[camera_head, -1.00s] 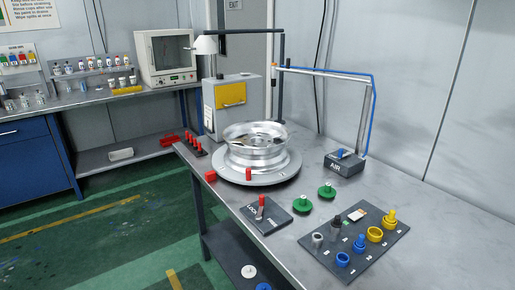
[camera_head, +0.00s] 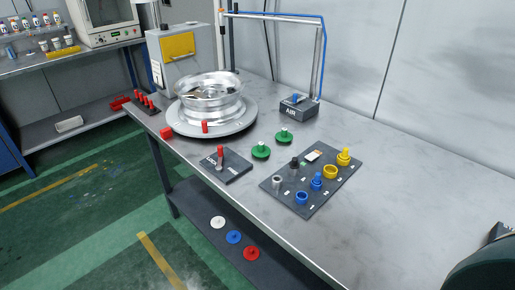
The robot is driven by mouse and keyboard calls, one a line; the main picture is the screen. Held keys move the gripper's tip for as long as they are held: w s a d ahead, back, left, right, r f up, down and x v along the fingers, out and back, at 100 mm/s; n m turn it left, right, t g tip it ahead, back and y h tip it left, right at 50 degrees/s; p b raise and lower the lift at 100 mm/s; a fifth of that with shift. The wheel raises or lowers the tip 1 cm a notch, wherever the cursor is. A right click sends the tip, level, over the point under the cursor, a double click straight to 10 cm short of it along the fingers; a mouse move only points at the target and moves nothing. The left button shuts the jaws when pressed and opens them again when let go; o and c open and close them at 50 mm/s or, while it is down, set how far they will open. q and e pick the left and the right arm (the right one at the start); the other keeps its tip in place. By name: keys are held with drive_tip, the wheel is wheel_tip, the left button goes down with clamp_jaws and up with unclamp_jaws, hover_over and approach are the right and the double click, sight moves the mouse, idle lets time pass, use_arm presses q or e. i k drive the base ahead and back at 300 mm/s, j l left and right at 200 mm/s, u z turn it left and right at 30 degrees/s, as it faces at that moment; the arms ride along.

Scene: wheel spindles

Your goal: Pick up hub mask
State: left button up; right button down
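No thing is labelled as the hub mask, and I cannot tell which one it is. Several small round pieces show. A white disc (camera_head: 218,222), a blue disc (camera_head: 234,237) and a red disc (camera_head: 251,253), each with a small knob, lie in a row on the lower shelf. Two green knobbed pieces, one nearer (camera_head: 261,152) and one farther (camera_head: 284,137), sit on the table top. A silver wheel (camera_head: 208,93) lies flat on a round turntable (camera_head: 183,127). Neither of my grippers is in view.
A dark board (camera_head: 294,209) holds blue, yellow, grey and black fittings. A lever plate (camera_head: 238,166), red blocks, an AIR box (camera_head: 299,108) and a pipe frame stand on the table (camera_head: 400,205). Its right part is clear. A dark rounded thing (camera_head: 490,265) fills the lower right corner.

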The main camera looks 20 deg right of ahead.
sight(260, 150)
drive_tip(key=i+j, duration=0.95)
drive_tip(key=i+j+z, duration=0.1)
drive_tip(key=z, duration=0.4)
drive_tip(key=j+z, duration=0.1)
drive_tip(key=z, duration=0.4)
drive_tip(key=j+z, duration=0.2)
drive_tip(key=z, duration=0.3)
drive_tip(key=i, duration=0.05)
